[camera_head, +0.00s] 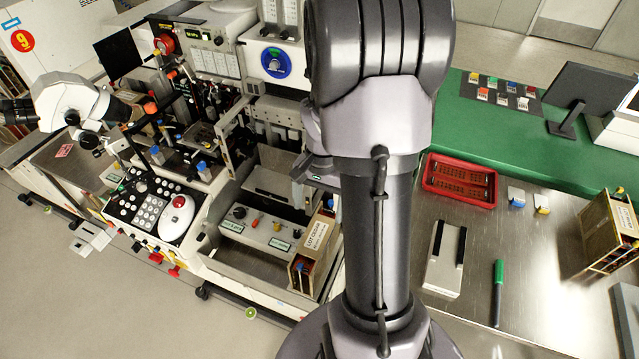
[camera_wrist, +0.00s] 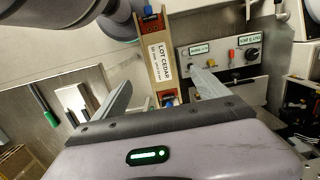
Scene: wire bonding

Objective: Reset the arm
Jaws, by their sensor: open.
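My arm rises through the middle of the head view. My gripper (camera_wrist: 163,82) shows in the wrist view with its two grey fingers spread apart and nothing between them. In the head view, part of my gripper (camera_head: 303,170) shows left of my arm, above the machine's front tray; the rest is hidden. A wooden magazine labelled LOT CEDAR (camera_head: 316,240) stands at the right end of that tray. It also shows in the wrist view (camera_wrist: 160,55), beyond the fingers and apart from them.
The wire bonder (camera_head: 240,100) with its microscope (camera_head: 72,100) fills the left. On the steel table (camera_head: 540,270) at right are a red tray (camera_head: 460,181), a pale block with black strips (camera_head: 444,258), a green-capped pen (camera_head: 498,290) and another magazine (camera_head: 610,235).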

